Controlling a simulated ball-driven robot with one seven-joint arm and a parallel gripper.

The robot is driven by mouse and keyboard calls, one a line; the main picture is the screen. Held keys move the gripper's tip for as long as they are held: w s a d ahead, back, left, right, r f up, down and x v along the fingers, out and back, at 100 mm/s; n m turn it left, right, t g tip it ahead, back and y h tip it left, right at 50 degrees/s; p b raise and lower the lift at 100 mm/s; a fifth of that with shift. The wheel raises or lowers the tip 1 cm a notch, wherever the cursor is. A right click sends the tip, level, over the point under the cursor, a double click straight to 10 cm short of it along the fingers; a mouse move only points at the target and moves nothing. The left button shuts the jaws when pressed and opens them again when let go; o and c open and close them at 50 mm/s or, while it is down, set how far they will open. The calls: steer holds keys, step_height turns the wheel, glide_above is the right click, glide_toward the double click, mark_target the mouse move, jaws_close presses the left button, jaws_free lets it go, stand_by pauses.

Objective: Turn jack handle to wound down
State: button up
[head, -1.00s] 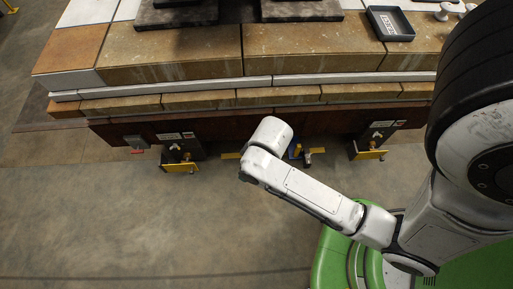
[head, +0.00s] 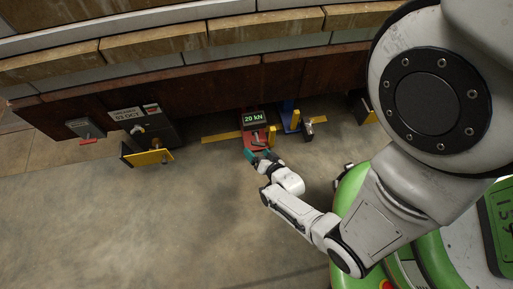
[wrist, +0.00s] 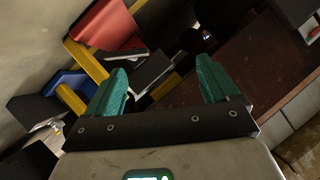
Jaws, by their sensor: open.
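A red jack (head: 255,122) with a display reading 20 kN stands under the front edge of the masonry in the head view. A small grey handle (head: 256,138) shows on its near side. My gripper (head: 263,155) is low, just in front of this jack. In the wrist view the red and yellow jack (wrist: 105,27) is at upper left, and my gripper's teal fingers (wrist: 163,84) are apart. A dark, grey-faced bar (wrist: 150,72) shows between and beyond them; I cannot tell whether it is the handle or whether anything touches it.
A blue jack (head: 290,114) stands close on the right of the red one. A dark box with a yellow flap (head: 147,157) and a red-handled switch (head: 85,131) are at left. A dark red beam (head: 200,88) hangs above the jacks. Open floor lies in front.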

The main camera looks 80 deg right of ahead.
mark_target(259, 145)
steer(key=s+f+m+h+b, duration=0.2)
steer(key=s+f, duration=0.2)
steer(key=shift+g, duration=0.3)
steer(key=b+x, duration=0.4)
steer(key=x, duration=0.6)
steer(key=shift+r, duration=0.2)
steer(key=shift+w+d+f, duration=0.1)
steer(key=shift+w+d, duration=0.25)
steer(key=shift+d, duration=0.25)
steer(key=c, duration=0.7)
steer(key=shift+n, duration=0.3)
